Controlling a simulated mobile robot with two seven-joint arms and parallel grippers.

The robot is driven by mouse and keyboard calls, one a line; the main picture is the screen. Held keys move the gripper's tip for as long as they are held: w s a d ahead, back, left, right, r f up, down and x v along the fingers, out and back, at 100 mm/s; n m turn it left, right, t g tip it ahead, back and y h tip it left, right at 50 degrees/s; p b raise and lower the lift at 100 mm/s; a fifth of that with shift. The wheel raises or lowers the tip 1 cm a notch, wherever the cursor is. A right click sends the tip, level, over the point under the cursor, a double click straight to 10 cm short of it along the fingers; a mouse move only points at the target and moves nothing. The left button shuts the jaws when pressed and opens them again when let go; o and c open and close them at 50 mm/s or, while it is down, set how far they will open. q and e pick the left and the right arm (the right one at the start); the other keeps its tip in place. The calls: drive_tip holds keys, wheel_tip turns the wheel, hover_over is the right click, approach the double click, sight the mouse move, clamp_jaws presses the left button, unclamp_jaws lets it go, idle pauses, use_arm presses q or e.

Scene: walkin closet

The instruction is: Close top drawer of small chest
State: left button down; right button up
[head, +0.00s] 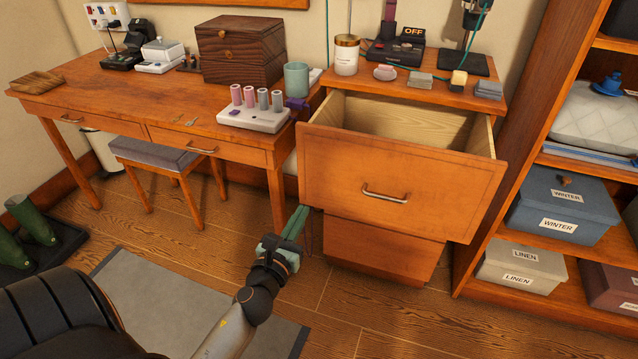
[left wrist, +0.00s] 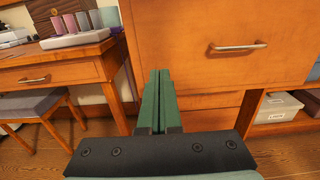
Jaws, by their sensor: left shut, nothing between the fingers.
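The small chest (head: 380,246) stands right of the desk, and its top drawer (head: 345,171) is pulled far out, with its pale wooden inside showing empty where visible. The drawer front has a metal handle (head: 385,196). The lower drawer front sits back beneath it. My left gripper (head: 298,214) is shut and empty, near the lower left corner of the top drawer front; I cannot tell whether it touches. In the left wrist view its green fingers (left wrist: 157,88) point toward the chest, with the top drawer front (left wrist: 205,40) above and to the right. My right gripper is not in view.
The desk (head: 130,100) with a spool holder (head: 254,118) and a stool (head: 160,155) stand left. A shelf unit (head: 500,150) with storage boxes (head: 560,208) is close on the right. Small items stand on the chest top. A grey mat (head: 170,305) lies on the floor.

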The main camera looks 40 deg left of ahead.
use_arm(q)
approach(323, 174)
drive_tip(key=x, duration=0.5)
drive_tip(key=shift+w+r, duration=0.1)
drive_tip(key=shift+w, duration=0.1)
drive_tip(key=shift+w+a, duration=0.2)
drive_tip(key=shift+w, duration=0.5)
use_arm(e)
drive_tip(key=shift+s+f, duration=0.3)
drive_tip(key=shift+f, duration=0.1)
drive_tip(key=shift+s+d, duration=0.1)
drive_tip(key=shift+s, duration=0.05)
use_arm(q)
drive_tip(key=shift+a, duration=0.1)
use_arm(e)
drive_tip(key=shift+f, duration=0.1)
